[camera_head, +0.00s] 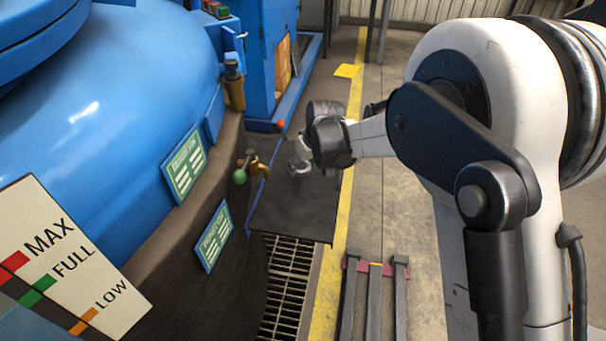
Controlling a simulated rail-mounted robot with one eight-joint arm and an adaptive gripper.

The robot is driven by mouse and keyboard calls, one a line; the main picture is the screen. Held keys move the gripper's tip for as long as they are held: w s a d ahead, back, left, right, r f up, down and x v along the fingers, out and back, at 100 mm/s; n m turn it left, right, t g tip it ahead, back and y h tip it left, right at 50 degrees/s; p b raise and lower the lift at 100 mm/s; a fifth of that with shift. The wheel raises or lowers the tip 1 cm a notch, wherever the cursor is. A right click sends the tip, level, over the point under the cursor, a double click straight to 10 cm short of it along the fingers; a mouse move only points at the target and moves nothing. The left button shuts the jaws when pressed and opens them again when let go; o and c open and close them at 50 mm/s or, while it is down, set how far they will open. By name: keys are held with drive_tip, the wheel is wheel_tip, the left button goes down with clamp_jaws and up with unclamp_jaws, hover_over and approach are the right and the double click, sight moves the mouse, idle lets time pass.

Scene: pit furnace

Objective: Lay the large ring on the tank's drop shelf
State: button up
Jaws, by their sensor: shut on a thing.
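The blue tank (120,120) fills the left side, with a brown lower wall. Its drop shelf (290,215), a dark flat plate, sticks out from the wall at mid-picture. My arm reaches in from the right, and my gripper (299,168) is small in the view, over the far part of the shelf. It is shut on the large ring, which shows only as a small grey shape at the fingers. The arm's wrist hides part of it. I cannot tell whether the ring touches the shelf.
A brass tap (256,166) with a green knob (239,177) stands out from the wall left of the shelf. A floor grate (287,285) lies in front. Grey bars (375,300) lie at the lower right. A blue cabinet (262,60) stands behind.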

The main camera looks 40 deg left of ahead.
sight(303, 179)
drive_tip(key=shift+f+b, duration=0.4)
drive_tip(key=shift+f, duration=1.1)
drive_tip(key=shift+f, duration=0.15)
drive_tip(key=o, duration=1.3)
drive_tip(key=shift+o, duration=0.2)
drive_tip(key=p+v, duration=0.3)
drive_tip(key=v, duration=0.9)
